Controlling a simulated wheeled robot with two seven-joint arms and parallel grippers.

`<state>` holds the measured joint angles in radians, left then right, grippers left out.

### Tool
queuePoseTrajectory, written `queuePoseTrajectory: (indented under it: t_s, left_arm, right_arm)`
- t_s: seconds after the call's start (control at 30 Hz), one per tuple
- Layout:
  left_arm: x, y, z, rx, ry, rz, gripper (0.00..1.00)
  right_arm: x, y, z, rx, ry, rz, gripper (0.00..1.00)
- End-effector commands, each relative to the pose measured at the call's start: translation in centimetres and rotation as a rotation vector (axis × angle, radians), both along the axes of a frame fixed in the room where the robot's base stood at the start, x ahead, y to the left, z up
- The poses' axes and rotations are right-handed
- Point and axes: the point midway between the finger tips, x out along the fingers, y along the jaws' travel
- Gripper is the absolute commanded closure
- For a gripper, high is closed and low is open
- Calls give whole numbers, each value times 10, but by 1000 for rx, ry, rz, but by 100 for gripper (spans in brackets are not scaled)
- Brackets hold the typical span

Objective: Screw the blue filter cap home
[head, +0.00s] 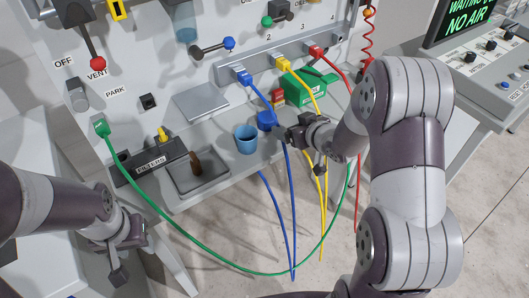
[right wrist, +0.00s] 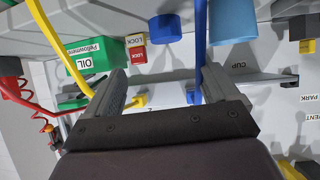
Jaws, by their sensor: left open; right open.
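A blue cap-like piece (head: 267,121), which I take to be the filter cap, sits on the grey shelf behind the hoses. It also shows in the right wrist view (right wrist: 165,28), top middle. I cannot tell whether it is seated on anything. My right gripper (head: 298,134) is open, just right of the blue piece and close to the blue and yellow hoses. In the right wrist view its fingers (right wrist: 160,85) are apart, with the blue hose (right wrist: 200,45) by one finger and the yellow hose near the other. My left gripper (head: 118,262) is open and empty at lower left, far from the piece.
A blue cup (head: 246,138) stands left of the blue piece. A green oil box (head: 310,83) and red and yellow lock pieces (head: 278,97) sit behind. A filters rack (head: 150,162) and tray (head: 198,177) lie left. A green hose (head: 190,240) loops below the shelf.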

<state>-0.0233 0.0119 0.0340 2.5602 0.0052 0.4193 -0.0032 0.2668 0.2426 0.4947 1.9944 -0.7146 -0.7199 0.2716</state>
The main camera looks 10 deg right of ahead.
Motion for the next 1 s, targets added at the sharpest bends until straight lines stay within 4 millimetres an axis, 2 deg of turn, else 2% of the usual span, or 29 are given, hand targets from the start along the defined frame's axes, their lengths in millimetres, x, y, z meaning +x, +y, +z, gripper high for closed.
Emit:
queuePoseTrajectory:
  t_s: [0.03, 0.1, 0.4, 0.57, 0.73, 0.83, 1.0]
  left_arm:
    - [0, 0, -26, 0, -2, 0, 52]
    - [0, 0, -30, 0, -2, 0, 52]
    - [0, 0, -31, 0, -2, 0, 52]
    - [0, 0, -33, 0, -2, 0, 52]
    - [0, 0, -36, 0, -2, 0, 52]
    - [0, 0, -36, 0, -2, 0, 52]
    - [0, 0, -36, 0, -2, 0, 52]
  right_arm:
    - [6, 1, -24, 25, -44, 30, 12]
    - [12, 5, -27, 52, -88, 66, 12]
    - [66, 26, -44, 65, -107, 85, 12]
    - [82, 31, -53, 64, -106, 83, 12]
    - [109, 39, -70, 65, -107, 83, 12]
    - [118, 42, -73, 64, -107, 81, 12]
    - [120, 42, -73, 64, -107, 80, 12]
